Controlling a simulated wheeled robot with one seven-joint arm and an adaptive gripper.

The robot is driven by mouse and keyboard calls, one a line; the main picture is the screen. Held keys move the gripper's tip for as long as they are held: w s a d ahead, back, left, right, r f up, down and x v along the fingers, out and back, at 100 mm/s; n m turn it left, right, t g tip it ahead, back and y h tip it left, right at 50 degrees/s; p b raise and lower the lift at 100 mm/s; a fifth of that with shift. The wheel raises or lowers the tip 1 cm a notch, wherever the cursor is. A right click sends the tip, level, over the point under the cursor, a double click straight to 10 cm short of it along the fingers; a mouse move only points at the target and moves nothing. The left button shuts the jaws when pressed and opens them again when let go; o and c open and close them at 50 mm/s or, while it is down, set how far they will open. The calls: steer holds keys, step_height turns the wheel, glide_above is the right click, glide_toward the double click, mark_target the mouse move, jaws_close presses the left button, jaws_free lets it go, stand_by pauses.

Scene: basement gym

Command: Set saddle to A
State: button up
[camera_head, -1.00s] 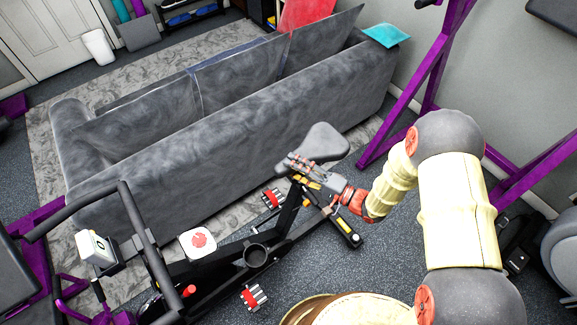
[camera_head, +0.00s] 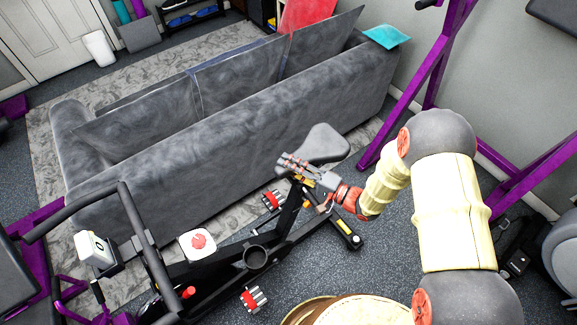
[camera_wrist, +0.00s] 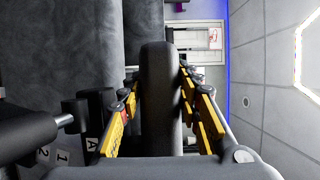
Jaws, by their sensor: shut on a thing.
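The exercise bike's dark grey saddle (camera_head: 325,140) is on the bike frame beside the sofa in the head view. My gripper (camera_head: 292,162) is at the saddle. In the wrist view the saddle (camera_wrist: 157,85) stands edge-on between the yellow fingers of my gripper (camera_wrist: 157,115), which are shut on it. A black part to the left carries a letter A label (camera_wrist: 92,143), with 1 and 2 marks beside it. The saddle's mount is mostly hidden by my gripper, and its exact setting cannot be told.
The bike's frame and handlebars (camera_head: 130,215) reach toward the lower left. A long grey sofa (camera_head: 240,120) is close behind the bike. A purple rack (camera_head: 430,85) stands to the right. Dark speckled floor (camera_head: 395,245) is open between bike and rack.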

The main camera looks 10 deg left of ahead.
mark_target(288, 176)
steer(key=c, duration=0.6)
jaws_close()
steer(key=shift+s+a, duration=1)
steer(key=shift+s, duration=0.2)
steer(key=o, duration=1.3)
jaws_free()
steer(key=shift+w, duration=0.1)
steer(key=shift+o, duration=0.2)
steer(key=shift+d, duration=0.1)
steer(key=v, duration=1.1)
steer(key=shift+d, duration=0.35)
